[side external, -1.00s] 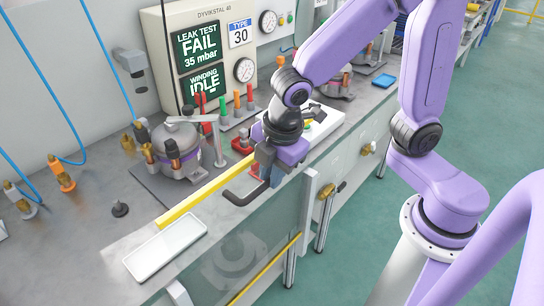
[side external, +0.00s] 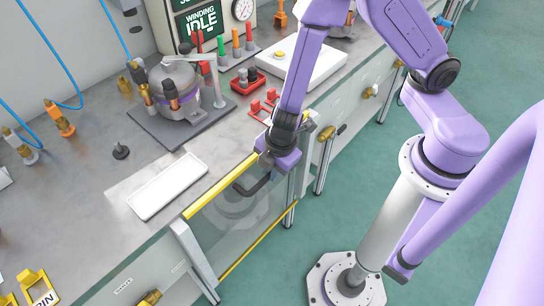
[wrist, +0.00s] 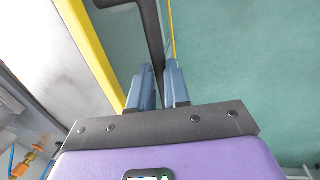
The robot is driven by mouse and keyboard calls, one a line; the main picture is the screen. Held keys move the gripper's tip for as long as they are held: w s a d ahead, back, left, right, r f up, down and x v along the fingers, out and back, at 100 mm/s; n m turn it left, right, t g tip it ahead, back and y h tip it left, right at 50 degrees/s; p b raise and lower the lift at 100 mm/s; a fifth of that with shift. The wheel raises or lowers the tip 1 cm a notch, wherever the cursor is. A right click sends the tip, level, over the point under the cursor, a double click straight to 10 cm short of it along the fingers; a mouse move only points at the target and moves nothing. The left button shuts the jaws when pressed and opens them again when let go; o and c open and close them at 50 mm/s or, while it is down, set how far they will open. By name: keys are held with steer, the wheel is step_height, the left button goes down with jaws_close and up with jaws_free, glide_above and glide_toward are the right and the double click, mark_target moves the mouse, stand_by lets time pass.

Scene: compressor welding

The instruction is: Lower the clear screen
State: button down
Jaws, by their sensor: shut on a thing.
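The clear screen (side external: 228,222) is a see-through panel at the front of the bench, between two pale posts. Its yellow top bar (side external: 220,187) is about level with the bench's front edge, and it shows at the left in the wrist view (wrist: 92,50). A dark bent handle (side external: 250,189) stands out from the screen's front, and it runs up the wrist view (wrist: 153,35). My gripper (side external: 266,170) is shut on the handle, near the screen's right end. In the wrist view its blue-grey fingers (wrist: 162,85) sit either side of the handle; the grip itself is partly hidden.
A white tray (side external: 168,187) lies on the bench (side external: 95,205) close behind the screen. A compressor (side external: 178,90) stands on a dark plate farther back. A yellow strip (side external: 258,240) runs low across the front. The green floor (side external: 390,120) in front is mostly clear.

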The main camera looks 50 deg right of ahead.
steer(key=shift+f, duration=0.8)
steer(key=c, duration=1.1)
jaws_free()
steer(key=shift+r, duration=0.15)
steer(key=shift+s+r, duration=0.1)
steer(key=shift+r, duration=0.45)
steer(key=s+r, duration=0.3)
steer(key=r, duration=1.2)
steer(key=shift+r, duration=0.4)
steer(key=shift+s+d, duration=0.1)
steer(key=shift+d, duration=0.05)
